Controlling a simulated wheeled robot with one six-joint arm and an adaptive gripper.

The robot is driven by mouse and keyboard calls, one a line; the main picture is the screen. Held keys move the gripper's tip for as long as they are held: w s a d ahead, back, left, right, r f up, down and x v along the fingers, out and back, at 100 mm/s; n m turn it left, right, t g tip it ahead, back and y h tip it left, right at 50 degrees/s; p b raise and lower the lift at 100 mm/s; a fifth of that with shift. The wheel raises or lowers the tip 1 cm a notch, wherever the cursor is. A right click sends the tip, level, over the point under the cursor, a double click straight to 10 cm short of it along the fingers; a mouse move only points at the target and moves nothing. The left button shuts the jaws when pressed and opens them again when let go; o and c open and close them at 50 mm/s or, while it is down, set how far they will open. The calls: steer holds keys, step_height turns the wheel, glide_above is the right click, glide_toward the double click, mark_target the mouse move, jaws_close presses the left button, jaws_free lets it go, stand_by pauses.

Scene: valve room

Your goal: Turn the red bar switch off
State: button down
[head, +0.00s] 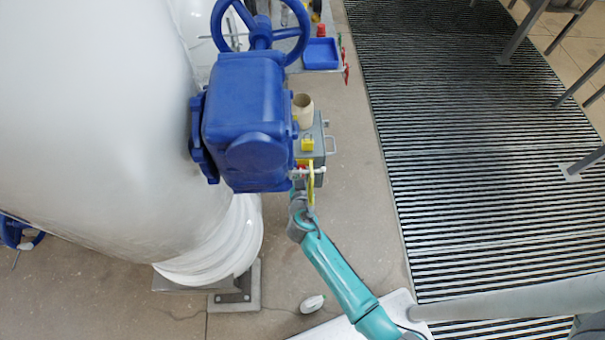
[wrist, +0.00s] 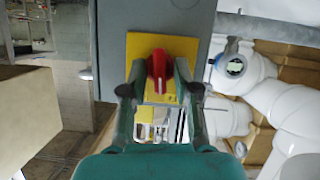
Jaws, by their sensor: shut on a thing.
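The red bar switch (wrist: 158,66) is on a yellow plate (wrist: 136,48) on the front of a grey box (wrist: 112,30). In the wrist view its bar looks roughly upright, with its lower end between the fingers of my gripper (wrist: 160,90). My gripper is shut on the switch, one dark fingertip on each side. In the head view the grey box (head: 320,150) stands beside the blue valve housing (head: 245,120). My teal arm reaches up to the box there, and the switch and fingertips are too small and partly hidden to make out clearly.
A large white pipe (head: 100,110) fills the left, close to the blue housing and its handwheel (head: 262,35). A beige cylinder (head: 303,108) stands behind the box. Floor grating (head: 470,150) is open to the right. White pipes (wrist: 240,80) lie right of the switch.

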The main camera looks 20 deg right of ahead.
steer(key=shift+w+a+f+n+h, duration=0.1)
steer(key=shift+n+h, duration=0.75)
steer(key=shift+n, duration=0.4)
steer(key=shift+w+a+n+h, duration=0.1)
steer(key=shift+n+h, duration=0.75)
steer(key=shift+n, duration=0.4)
steer(key=c, duration=1.2)
jaws_free()
steer(key=shift+s, duration=0.1)
steer(key=v, duration=1.1)
steer(key=shift+s+a, duration=0.25)
steer(key=shift+a, duration=0.05)
